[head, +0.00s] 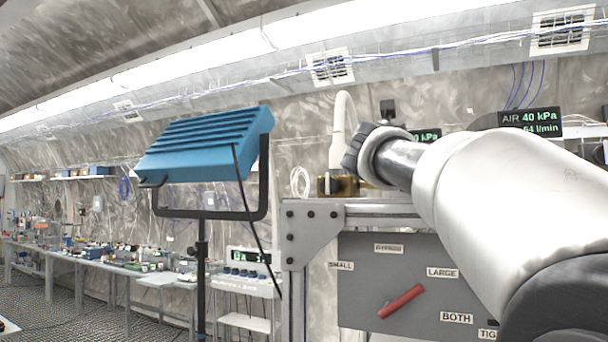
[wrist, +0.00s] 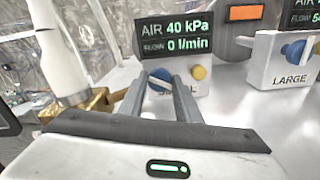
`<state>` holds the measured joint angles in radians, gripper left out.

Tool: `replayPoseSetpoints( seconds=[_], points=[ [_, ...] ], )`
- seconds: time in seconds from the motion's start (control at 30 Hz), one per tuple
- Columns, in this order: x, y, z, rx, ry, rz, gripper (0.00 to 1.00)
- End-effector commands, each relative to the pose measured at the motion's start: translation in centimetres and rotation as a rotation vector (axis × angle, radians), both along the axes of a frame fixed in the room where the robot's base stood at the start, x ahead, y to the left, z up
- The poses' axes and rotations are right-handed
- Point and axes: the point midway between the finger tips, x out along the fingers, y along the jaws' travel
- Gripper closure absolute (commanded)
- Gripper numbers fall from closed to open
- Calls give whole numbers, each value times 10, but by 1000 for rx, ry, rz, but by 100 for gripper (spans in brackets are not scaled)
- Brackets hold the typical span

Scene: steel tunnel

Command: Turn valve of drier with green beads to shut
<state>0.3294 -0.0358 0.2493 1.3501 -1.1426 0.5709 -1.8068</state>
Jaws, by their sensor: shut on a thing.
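In the wrist view my gripper (wrist: 160,88) is shut on the blue valve knob with a pale handle (wrist: 158,77), on the white block whose label, partly hidden by a finger, seems to read SMALL. The display (wrist: 178,38) above it reads AIR 40 kPa, FLOW 0 l/min. A second blue valve knob (wrist: 294,50) sits on the block marked LARGE at the right. No green beads can be made out in either view. In the head view my arm reaches in from the right, and its fingers cannot be made out.
In the head view a grey panel (head: 365,265) bears a red lever (head: 401,301). A blue lamp (head: 205,145) stands left.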

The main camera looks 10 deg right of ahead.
Motion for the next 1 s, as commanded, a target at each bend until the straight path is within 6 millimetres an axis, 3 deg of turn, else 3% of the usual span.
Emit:
replayPoseSetpoints(
  seconds=[0.4,0.97,1.0],
  points=[
    [0,-1,-1,178,-120,0,92],
    [0,-1,0,209,-141,0,92],
    [0,-1,0,208,-141,0,66]
  ],
)
